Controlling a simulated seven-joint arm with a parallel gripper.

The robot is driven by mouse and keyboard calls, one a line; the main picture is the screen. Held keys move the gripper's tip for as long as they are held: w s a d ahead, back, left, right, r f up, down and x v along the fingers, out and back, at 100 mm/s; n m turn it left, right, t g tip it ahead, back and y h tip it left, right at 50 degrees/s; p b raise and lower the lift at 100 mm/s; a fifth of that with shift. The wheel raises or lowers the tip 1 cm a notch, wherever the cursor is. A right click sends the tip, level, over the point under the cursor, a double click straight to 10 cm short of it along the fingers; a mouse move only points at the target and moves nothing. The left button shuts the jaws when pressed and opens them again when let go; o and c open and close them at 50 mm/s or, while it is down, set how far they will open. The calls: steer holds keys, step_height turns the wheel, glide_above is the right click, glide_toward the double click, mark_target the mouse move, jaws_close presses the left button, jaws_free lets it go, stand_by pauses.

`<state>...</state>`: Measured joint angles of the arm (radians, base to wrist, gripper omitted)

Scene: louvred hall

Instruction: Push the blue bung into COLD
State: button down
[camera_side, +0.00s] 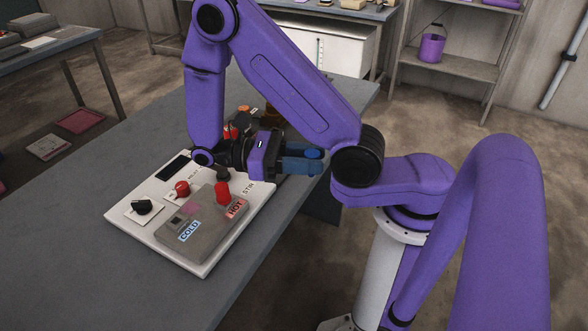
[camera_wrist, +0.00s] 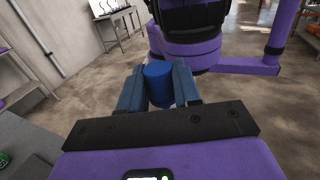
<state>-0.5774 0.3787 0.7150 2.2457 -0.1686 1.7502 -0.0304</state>
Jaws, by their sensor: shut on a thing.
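My gripper (camera_side: 303,160) has blue fingers and points sideways to the right, back towards my own column. It is shut on the blue bung (camera_side: 314,153), which also shows between the fingers in the wrist view (camera_wrist: 158,86). The bung is held in the air, well away from the grey block (camera_side: 208,236) on the white panel (camera_side: 123,222). The COLD label (camera_side: 189,231) is on the block's front left. A small dark square mark (camera_side: 176,220) lies on the block's top near it. A red bung (camera_side: 222,193) stands upright by the HOT label (camera_side: 236,209).
The panel also carries a black knob (camera_side: 141,206), a red knob (camera_side: 182,188), a dark display (camera_side: 173,167) and a STIR label (camera_side: 248,187). Several small things, partly hidden by my wrist, stand behind it. The grey table (camera_side: 70,255) is bare at the front left.

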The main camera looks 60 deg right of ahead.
steer(key=w+d+r+n+t+h, duration=0.2)
steer(key=w+d+n+t+h, duration=0.1)
steer(key=w+n+t+h, duration=0.55)
step_height(320, 180, up, 8)
steer(key=n+t+y, duration=0.5)
steer(key=n+t, duration=1.2)
steer(key=t, duration=0.7)
glide_above(179, 228)
steer(key=w, duration=0.1)
steer(key=shift+g, duration=0.25)
steer(key=shift+w+d+f, duration=0.1)
steer(key=shift+d+f, duration=0.05)
steer(key=shift+f, duration=2.85)
steer(key=shift+w+d+f, duration=0.1)
steer(key=shift+d+f, duration=0.05)
steer(key=shift+f, duration=2.8)
steer(key=shift+w+d+f, duration=0.1)
steer(key=shift+d+f, duration=0.05)
steer(key=shift+f, duration=2.85)
steer(key=shift+s+f, duration=0.15)
steer(key=shift+s+a+f, duration=0.1)
steer(key=shift+f, duration=0.1)
steer(key=shift+r, duration=0.15)
